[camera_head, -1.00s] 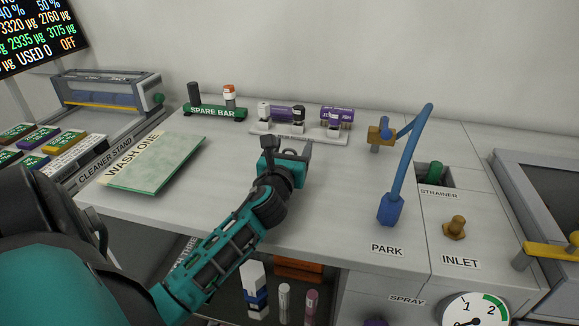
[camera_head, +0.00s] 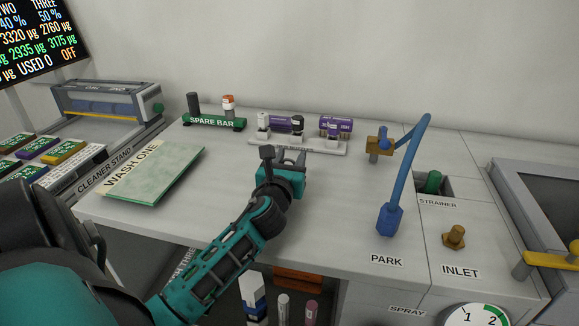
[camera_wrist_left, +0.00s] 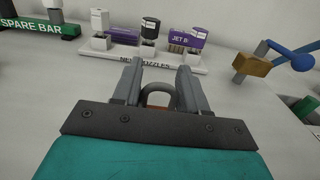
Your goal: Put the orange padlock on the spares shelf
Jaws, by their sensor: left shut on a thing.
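My left gripper (camera_head: 290,157) is over the worktop, just in front of the nozzle rail. In the left wrist view its fingers (camera_wrist_left: 158,88) are shut on the orange padlock. The padlock's grey shackle (camera_wrist_left: 158,90) arches up between the fingers, with a sliver of orange below it. The rest of the padlock is hidden by the gripper, and I cannot make it out in the head view. No label naming a spares shelf is readable. My right gripper is not in view.
The nozzle rail (camera_head: 275,145) holds several nozzles and purple boxes. A green spare bar rack (camera_head: 213,121) stands left of it. A blue spray arm (camera_head: 408,175) rises at right. A green wash board (camera_head: 155,176) lies at left. Bottles (camera_head: 283,308) stand beneath the worktop.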

